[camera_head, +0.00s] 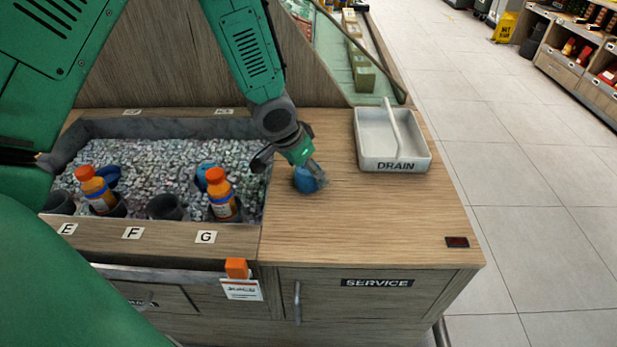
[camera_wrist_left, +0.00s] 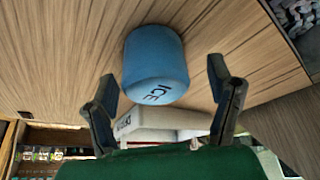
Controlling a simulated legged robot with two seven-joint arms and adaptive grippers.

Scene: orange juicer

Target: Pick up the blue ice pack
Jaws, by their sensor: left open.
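The blue ice pack (camera_head: 306,181) stands on the wooden counter, right of the ice bin. In the left wrist view the ice pack (camera_wrist_left: 154,58) is a rounded blue block with dark "ICE" lettering. My left gripper (camera_head: 315,174) is at the ice pack in the head view and partly covers it. In the wrist view my left gripper (camera_wrist_left: 162,72) is open, with one dark finger on each side of the ice pack. Gaps show between the fingers and the pack, and neither finger clearly touches it. My right gripper is not in view.
A pale tray labelled DRAIN (camera_head: 394,165) stands at the counter's back right. The ice-filled bin (camera_head: 225,128) holds two orange bottles (camera_head: 97,188), dark cups and blue items behind the bottles. The front of the counter (camera_head: 350,235) is clear, with a small dark display (camera_head: 457,242) at right.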

